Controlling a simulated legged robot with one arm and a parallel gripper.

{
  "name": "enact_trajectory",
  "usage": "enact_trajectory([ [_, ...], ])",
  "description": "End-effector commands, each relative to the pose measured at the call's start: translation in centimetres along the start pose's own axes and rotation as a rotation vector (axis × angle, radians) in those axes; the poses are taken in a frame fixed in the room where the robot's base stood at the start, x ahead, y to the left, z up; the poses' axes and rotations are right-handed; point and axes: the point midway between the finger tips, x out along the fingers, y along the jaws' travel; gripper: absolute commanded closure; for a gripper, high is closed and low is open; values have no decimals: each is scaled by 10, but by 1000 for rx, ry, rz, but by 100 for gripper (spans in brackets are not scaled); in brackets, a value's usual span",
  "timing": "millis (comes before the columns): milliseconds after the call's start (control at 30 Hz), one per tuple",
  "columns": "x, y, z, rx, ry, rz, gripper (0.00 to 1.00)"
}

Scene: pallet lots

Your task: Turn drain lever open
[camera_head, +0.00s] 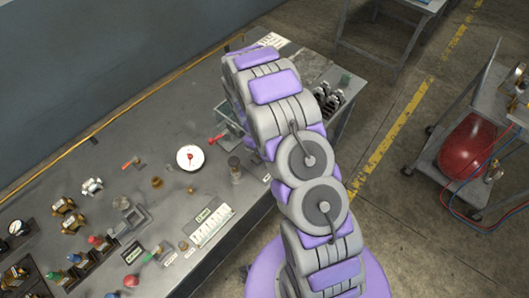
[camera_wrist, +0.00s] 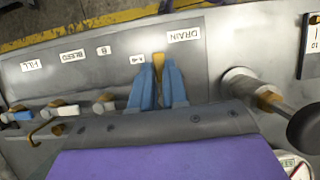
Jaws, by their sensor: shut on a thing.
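In the wrist view, the drain lever (camera_wrist: 158,62) is a short yellow piece standing between the two blue fingers of my gripper (camera_wrist: 159,84). The fingers are shut on it. A white label reading DRAIN (camera_wrist: 184,36) lies just beyond it on the grey panel (camera_wrist: 225,45). The lower part of the lever and its valve body are hidden by the fingers and the gripper body, so its exact angle is hard to tell. In the head view, my arm covers the gripper and the lever.
Several small valves, including a white-handled one (camera_wrist: 65,110), stand left of the gripper, near labels FILL (camera_wrist: 33,64) and BLEED (camera_wrist: 73,56). A metal cylinder with a brass end (camera_wrist: 250,88) and a dark round knob (camera_wrist: 305,125) are close on the right. The workbench (camera_head: 120,165) holds many fittings.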

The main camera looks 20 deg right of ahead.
Motion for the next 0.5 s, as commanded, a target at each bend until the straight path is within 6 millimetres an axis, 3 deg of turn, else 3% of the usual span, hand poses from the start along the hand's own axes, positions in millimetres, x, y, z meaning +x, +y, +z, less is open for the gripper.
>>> enact_trajectory([
  [233,-2,1,-2,-1,6,4,100],
  [267,-2,1,-2,-1,6,4,83],
  [500,-1,0,0,0,3,3,60],
])
